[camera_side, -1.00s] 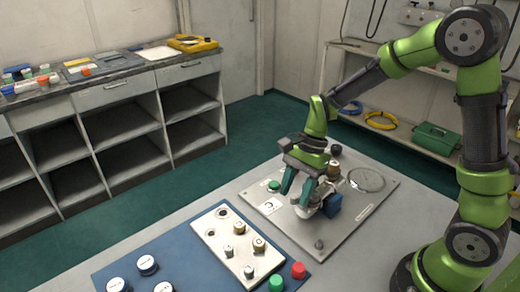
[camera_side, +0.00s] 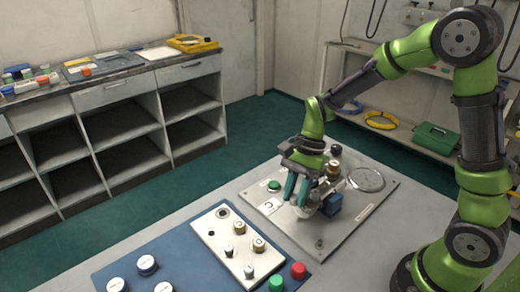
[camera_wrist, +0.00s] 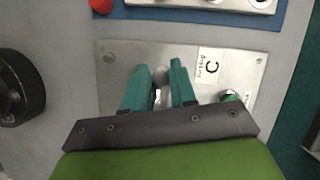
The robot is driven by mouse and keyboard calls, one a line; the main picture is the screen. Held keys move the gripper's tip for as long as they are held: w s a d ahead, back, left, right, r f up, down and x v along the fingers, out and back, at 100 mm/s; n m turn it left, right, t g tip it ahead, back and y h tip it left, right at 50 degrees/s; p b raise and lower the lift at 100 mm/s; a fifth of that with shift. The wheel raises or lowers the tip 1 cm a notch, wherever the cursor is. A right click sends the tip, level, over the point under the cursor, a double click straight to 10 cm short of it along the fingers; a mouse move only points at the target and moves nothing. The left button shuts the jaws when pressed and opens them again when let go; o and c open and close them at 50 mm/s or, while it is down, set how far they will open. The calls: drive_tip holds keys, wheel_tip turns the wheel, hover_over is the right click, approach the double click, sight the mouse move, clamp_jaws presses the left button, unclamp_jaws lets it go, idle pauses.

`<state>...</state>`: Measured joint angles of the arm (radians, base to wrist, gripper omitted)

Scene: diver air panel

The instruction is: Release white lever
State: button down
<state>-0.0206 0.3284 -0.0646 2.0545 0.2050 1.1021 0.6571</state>
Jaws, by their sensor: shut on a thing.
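My gripper (camera_side: 297,203) points down over the grey metal panel (camera_side: 350,213), its teal fingers close together. In the wrist view the fingertips (camera_wrist: 163,72) are on either side of a small pale grey-white piece, which I take to be the white lever (camera_wrist: 162,92); my fingers hide much of it. In the side view a whitish part (camera_side: 312,204) shows beside the fingertips, next to a blue block (camera_side: 334,204). The lever's exact angle cannot be told.
A green button (camera_side: 274,186) and a label marked C (camera_side: 268,204) sit left of my fingers. A brass fitting (camera_side: 333,168) and black knob (camera_side: 336,149) stand behind. A blue mat (camera_side: 185,262) holds a white plate (camera_side: 212,238) with several fittings.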

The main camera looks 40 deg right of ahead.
drive_tip(key=shift+d, duration=0.15)
drive_tip(key=c, duration=1)
unclamp_jaws()
drive_tip(key=shift+r, duration=0.1)
drive_tip(key=v, duration=1.6)
drive_tip(key=shift+r, duration=0.4)
